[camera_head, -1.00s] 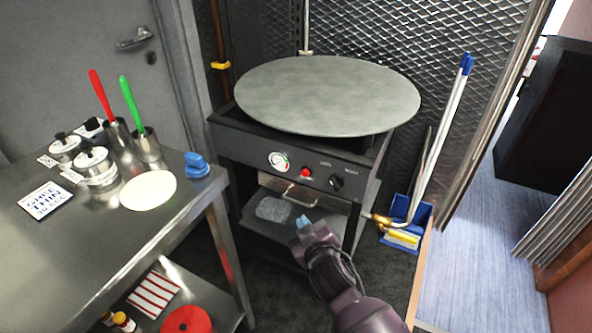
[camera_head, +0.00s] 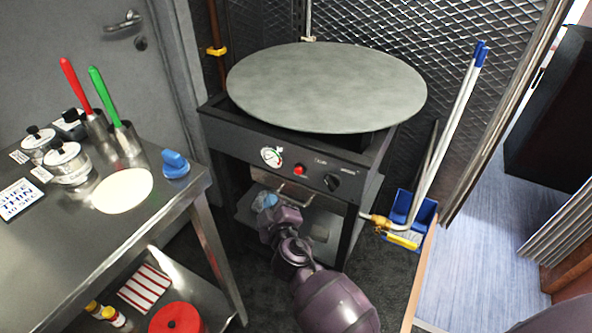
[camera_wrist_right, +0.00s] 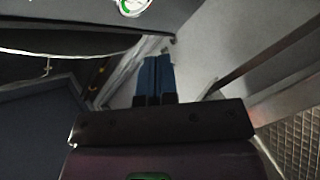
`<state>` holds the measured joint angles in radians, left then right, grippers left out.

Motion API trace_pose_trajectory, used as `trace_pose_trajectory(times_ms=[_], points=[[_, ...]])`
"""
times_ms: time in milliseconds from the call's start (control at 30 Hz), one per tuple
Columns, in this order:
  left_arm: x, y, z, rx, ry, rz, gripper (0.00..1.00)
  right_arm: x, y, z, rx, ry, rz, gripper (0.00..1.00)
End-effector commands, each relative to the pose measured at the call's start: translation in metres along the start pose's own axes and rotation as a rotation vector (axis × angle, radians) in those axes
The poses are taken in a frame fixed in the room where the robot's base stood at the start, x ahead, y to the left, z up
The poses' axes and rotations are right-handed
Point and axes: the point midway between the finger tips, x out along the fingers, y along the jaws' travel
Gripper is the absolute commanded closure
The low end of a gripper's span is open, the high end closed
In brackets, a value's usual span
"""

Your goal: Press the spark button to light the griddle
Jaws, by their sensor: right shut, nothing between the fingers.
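The griddle (camera_head: 325,88) is a large round grey plate on a black stand. Its front panel holds a round gauge (camera_head: 271,156), a red spark button (camera_head: 299,170) and a black knob (camera_head: 331,183). My right gripper (camera_head: 264,201) is below and in front of the panel, lower than the gauge and button, and apart from them. In the right wrist view its blue fingers (camera_wrist_right: 153,78) are together with nothing between them. The gauge shows at the top edge of that view (camera_wrist_right: 132,4); the button is not visible there. My left gripper is not in view.
A blue dustpan (camera_head: 412,208) with a brush leans right of the stand.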

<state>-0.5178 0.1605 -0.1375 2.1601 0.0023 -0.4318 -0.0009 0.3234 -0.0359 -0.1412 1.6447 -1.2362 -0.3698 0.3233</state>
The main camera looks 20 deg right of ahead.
Motion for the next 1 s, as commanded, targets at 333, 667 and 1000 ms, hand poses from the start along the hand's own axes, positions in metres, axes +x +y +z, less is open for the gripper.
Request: trace_pose_trajectory(times_ms=[333, 667, 1000], points=[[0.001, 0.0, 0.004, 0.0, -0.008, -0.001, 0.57, 0.0, 0.001, 0.0, 0.005, 0.0, 0.0, 1.0], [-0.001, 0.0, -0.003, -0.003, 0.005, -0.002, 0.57, 0.018, 0.016, 0.011, 0.003, 0.002, 0.003, 1.0], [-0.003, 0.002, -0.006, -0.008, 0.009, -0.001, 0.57, 0.046, 0.033, 0.034, 0.004, 0.0, 0.0, 1.0]])
